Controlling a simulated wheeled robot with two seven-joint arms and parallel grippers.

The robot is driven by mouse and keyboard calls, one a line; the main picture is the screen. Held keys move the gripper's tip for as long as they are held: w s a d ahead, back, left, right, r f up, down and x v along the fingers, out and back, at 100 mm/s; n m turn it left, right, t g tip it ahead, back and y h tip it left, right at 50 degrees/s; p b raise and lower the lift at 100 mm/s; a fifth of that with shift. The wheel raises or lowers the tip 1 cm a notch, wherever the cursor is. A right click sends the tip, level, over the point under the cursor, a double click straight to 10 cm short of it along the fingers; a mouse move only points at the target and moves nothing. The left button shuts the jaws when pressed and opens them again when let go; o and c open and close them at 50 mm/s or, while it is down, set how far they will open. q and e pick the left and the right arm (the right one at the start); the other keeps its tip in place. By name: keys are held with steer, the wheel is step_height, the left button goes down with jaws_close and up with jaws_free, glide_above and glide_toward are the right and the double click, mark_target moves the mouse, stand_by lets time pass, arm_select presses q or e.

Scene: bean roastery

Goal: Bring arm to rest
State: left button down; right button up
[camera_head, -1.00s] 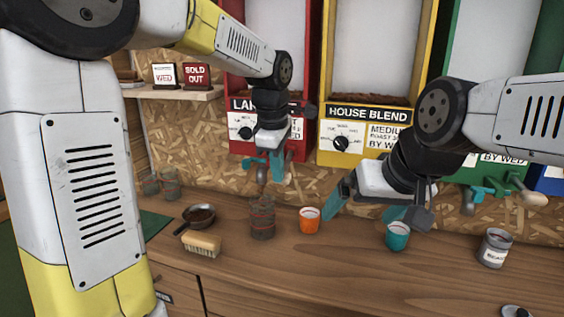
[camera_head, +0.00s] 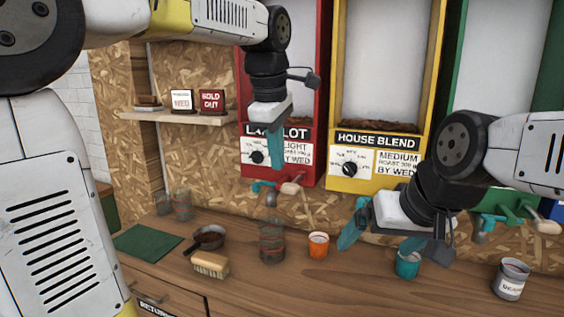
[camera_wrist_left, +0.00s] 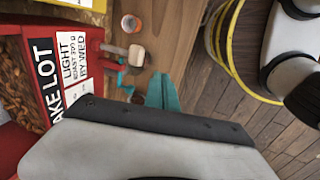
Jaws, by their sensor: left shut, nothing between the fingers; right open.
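My left gripper (camera_head: 276,150) is shut and empty, its teal fingers pointing down in front of the red LAKE LOT dispenser (camera_head: 283,100), well above the counter. In the left wrist view its shut fingers (camera_wrist_left: 163,93) point over the counter, beside the dispenser's tap. My right gripper (camera_head: 378,243) is open, its teal fingers spread at the right above the counter. No object is between either pair of fingers.
The counter (camera_head: 340,290) holds an orange cup (camera_head: 318,244), a glass jar (camera_head: 272,243), a brush (camera_head: 210,265), a small pan (camera_head: 208,238), a green mat (camera_head: 146,243) and a labelled can (camera_head: 511,279). A yellow HOUSE BLEND dispenser (camera_head: 376,140) stands right of the red one. A shelf with signs (camera_head: 178,117) is left.

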stand_by(0.5)
arm_select(q)
steer(key=s+a+f+m+t, duration=0.2)
steer(key=s+a+f+m, duration=0.3)
steer(key=s+m, duration=0.2)
steer(key=s+a+f+m+t+h, duration=0.1)
steer(key=s+a+f+m, duration=0.4)
steer(key=s+f+m, duration=0.1)
steer(key=shift+s+m+t, duration=0.4)
steer(key=shift+s+m, duration=0.15)
steer(key=shift+m, duration=0.45)
steer(key=shift+r, duration=0.1)
steer(key=w+d+r+n+g, duration=0.4)
steer(key=w+r+n, duration=0.3)
steer(key=w+r, duration=0.7)
steer(key=w+d+r+n+g+y, duration=0.1)
steer(key=w+d+r+n, duration=0.3)
steer(key=w+d+n, duration=0.4)
steer(key=shift+d+g+y, duration=0.4)
steer(key=shift+d+g, duration=0.1)
steer(key=shift+g, duration=0.1)
